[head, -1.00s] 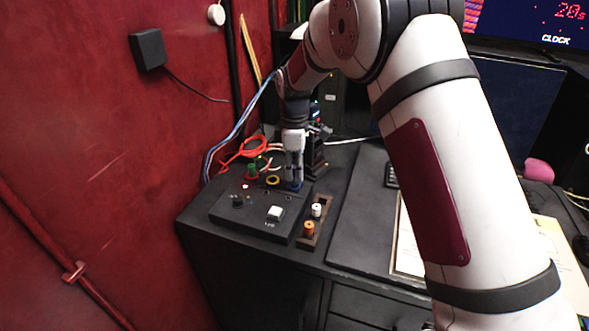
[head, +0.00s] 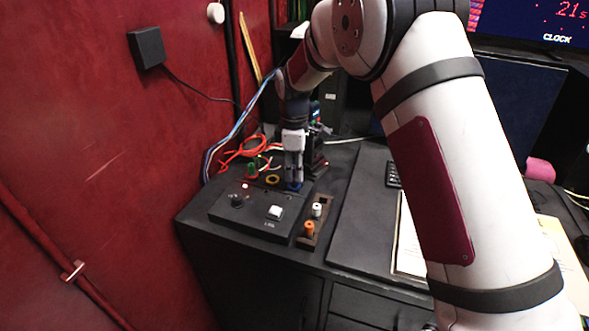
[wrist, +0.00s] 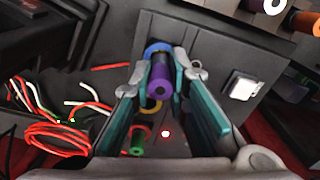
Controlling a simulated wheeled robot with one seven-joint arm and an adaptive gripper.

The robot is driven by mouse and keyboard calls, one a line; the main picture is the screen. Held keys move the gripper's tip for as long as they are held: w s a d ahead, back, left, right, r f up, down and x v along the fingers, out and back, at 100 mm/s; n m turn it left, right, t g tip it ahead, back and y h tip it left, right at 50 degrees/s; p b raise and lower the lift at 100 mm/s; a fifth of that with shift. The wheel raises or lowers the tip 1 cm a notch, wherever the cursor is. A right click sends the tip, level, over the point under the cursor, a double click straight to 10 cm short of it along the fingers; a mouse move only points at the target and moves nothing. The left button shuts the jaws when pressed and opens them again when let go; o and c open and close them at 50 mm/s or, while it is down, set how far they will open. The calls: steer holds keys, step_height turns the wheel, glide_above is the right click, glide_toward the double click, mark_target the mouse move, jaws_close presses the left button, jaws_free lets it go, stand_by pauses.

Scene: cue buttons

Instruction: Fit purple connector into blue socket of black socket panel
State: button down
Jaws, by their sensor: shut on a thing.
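The purple connector (wrist: 160,78) is upright between the teal finger pads of my gripper (wrist: 165,88) in the wrist view. My gripper is shut on it. Its far end meets the blue socket (wrist: 158,47), whose ring shows around it; I cannot tell how deep it sits. In the head view my gripper (head: 294,181) points down at the blue socket (head: 293,186), and the fingers hide the connector. The black socket panel (head: 232,214) lies on the dark cabinet top and also shows in the wrist view (wrist: 215,50).
A yellow ring socket (head: 273,180) and a green connector (head: 252,170) are left of my gripper. A white button (head: 275,212) is on the panel. A rack (head: 328,203) holds a white connector (head: 317,209) and an orange connector (head: 309,229). Red cables (head: 243,147) lie behind.

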mark_target(294, 167)
steer(key=shift+f+b, duration=0.45)
steer(key=shift+f, duration=0.6)
stand_by(0.6)
steer(key=c, duration=1.3)
jaws_free()
steer(key=shift+r, duration=3.5)
steer(key=shift+r, duration=0.1)
